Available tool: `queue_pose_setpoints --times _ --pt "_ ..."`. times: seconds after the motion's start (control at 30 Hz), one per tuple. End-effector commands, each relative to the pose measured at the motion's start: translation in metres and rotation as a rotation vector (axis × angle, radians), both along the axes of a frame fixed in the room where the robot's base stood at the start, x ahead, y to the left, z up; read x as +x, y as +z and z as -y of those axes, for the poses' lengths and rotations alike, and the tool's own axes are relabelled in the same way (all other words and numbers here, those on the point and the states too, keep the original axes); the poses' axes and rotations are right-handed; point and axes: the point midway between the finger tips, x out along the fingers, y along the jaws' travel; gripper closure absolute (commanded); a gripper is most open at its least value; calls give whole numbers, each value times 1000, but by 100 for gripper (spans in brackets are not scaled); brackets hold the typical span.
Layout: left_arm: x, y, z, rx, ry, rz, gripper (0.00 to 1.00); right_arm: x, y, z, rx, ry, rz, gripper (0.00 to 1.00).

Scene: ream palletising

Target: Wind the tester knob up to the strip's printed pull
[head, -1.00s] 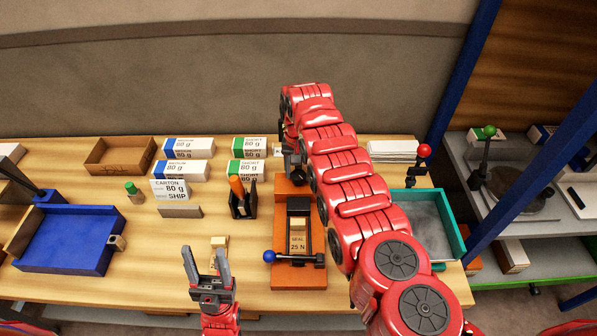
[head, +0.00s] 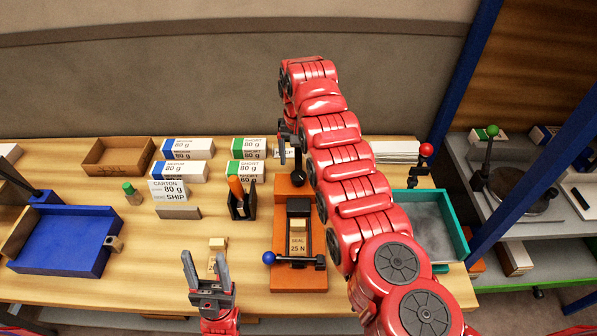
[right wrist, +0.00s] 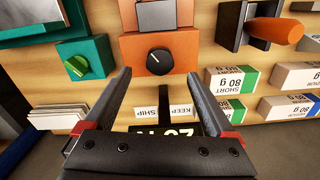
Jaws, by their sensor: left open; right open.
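The orange tester (head: 300,277) stands on the bench. Its black round knob (head: 298,172) is at the back end; in the right wrist view the knob (right wrist: 160,61) shows a white pointer line. A strip printed "SEAL 25 N" (head: 298,243) lies in the tester's front part. My right gripper (right wrist: 165,80) is open and empty, above the bench behind the tester, with the knob beyond and between its fingertips in the picture. A black display (right wrist: 172,129) with white digits is partly hidden by the gripper, its value unreadable. My left gripper (head: 205,257) is open and empty at the front.
A blue-balled lever (head: 268,257) crosses the tester's front. A black holder with an orange-handled tool (head: 242,205) stands left of it. Paper reams (head: 188,149), a blue tray (head: 62,255) and a teal tray (head: 463,238) surround it. A small wooden block (head: 217,243) sits near my left gripper.

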Motion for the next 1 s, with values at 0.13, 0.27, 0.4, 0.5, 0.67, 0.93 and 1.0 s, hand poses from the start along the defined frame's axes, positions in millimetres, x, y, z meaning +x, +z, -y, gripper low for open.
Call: queue_pose_setpoints --times 0.13,0.27,0.4,0.5,0.67,0.93,1.0 --pt "0 -12 0 0 0 0 44 1 26 0 2 0 3 11" --pt "0 20 0 0 0 1 44 0 72 2 0 -2 1 11" --pt "0 48 0 0 0 1 44 0 100 0 0 0 2 11" --pt "0 62 0 0 0 0 44 0 113 0 0 0 0 11" --pt "0 71 0 0 0 0 44 -1 120 0 -1 0 -2 11" --pt "0 69 0 0 0 0 44 0 119 0 -1 0 -1 11" --pt "0 69 0 0 0 0 44 0 119 0 -1 0 -1 11"
